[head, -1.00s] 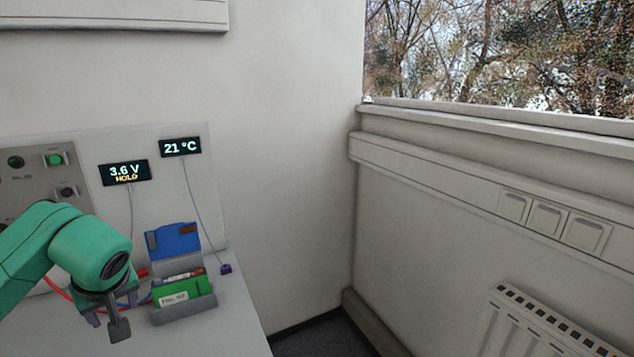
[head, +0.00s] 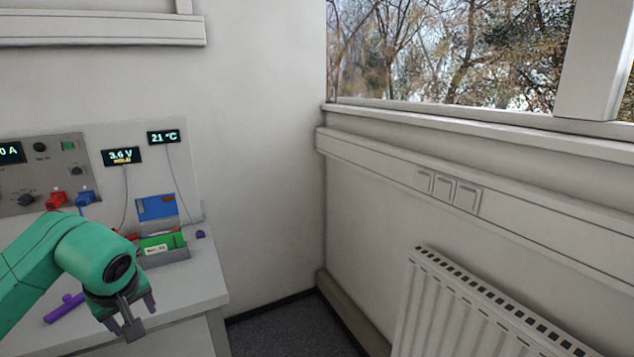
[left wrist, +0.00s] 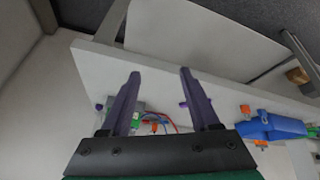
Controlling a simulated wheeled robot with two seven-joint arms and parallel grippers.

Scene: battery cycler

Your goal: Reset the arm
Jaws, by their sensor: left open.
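My left arm is green and comes in from the left in the head view. Its left gripper (head: 129,314) hangs over the front part of the bench (head: 180,292), with the fingers apart and nothing between them. In the left wrist view the two dark fingers of the left gripper (left wrist: 158,86) are spread with a clear gap, and the bench and its items show beyond them. My right gripper is not in either view.
A holder (head: 170,256) with a green pack stands at the bench's right end, beside a blue block (head: 157,207). Displays (head: 122,156) and a control panel (head: 40,165) stand behind. A purple rod (head: 64,308) lies left. A radiator (head: 470,315) is at right; floor (head: 285,330) between is clear.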

